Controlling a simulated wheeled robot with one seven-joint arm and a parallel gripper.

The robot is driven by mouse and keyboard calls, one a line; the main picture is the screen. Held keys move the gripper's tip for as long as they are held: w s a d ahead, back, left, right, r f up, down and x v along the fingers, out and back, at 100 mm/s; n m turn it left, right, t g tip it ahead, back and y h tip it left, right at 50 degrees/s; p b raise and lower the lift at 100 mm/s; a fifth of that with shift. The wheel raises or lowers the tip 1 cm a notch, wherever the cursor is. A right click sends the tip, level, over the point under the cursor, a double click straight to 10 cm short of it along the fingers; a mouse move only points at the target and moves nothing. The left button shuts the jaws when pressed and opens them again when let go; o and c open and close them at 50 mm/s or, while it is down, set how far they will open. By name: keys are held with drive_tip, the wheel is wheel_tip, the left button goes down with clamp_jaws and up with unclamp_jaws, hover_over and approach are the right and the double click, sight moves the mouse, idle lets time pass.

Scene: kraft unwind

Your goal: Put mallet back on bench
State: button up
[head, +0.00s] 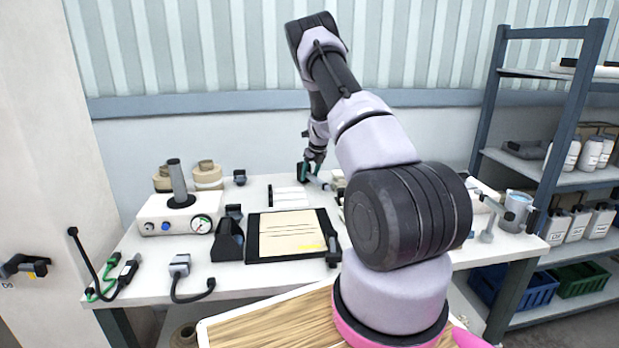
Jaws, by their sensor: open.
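My gripper (311,170) is over the back middle of the white bench (222,278), pointing down, with its teal fingertips apart. Right at the fingertips is what looks like the mallet (319,183), with a pale handle slanting down to the right and a dark head at its left end, partly covered by the fingers. It appears to lie on the bench top. I cannot tell whether the fingers touch it. My arm hides part of the bench to the right.
A control box with a gauge (182,214) stands at the left, with tape rolls (207,172) behind it. A black-framed board (290,236) lies at the middle front. A grey mug (517,208) stands at the right end. A shelf rack (548,117) stands beyond it.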

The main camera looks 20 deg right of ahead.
drive_tip(key=v, duration=1)
wheel_tip(320, 180, up, 16)
drive_tip(key=n+t+y, duration=0.1)
drive_tip(key=n+y, duration=0.1)
drive_tip(key=n, duration=0.6)
hover_over(315, 178)
drive_tip(key=s+a, duration=0.7)
drive_tip(key=a, duration=0.1)
drive_tip(key=s+a+r+n, duration=0.7)
drive_tip(key=s+r, duration=0.3)
drive_tip(key=s+a+r+n+t, duration=0.1)
drive_tip(key=s+a+r+n, duration=0.1)
drive_tip(key=s+a+n, duration=0.2)
drive_tip(key=s+a+r+n, duration=0.1)
drive_tip(key=s+a+n, duration=0.2)
drive_tip(key=s+n, duration=0.8)
drive_tip(key=s, duration=0.9)
drive_tip(key=shift+a+r+n+t, duration=0.3)
drive_tip(key=shift+a+r+t, duration=0.05)
drive_tip(key=shift+r+t, duration=0.05)
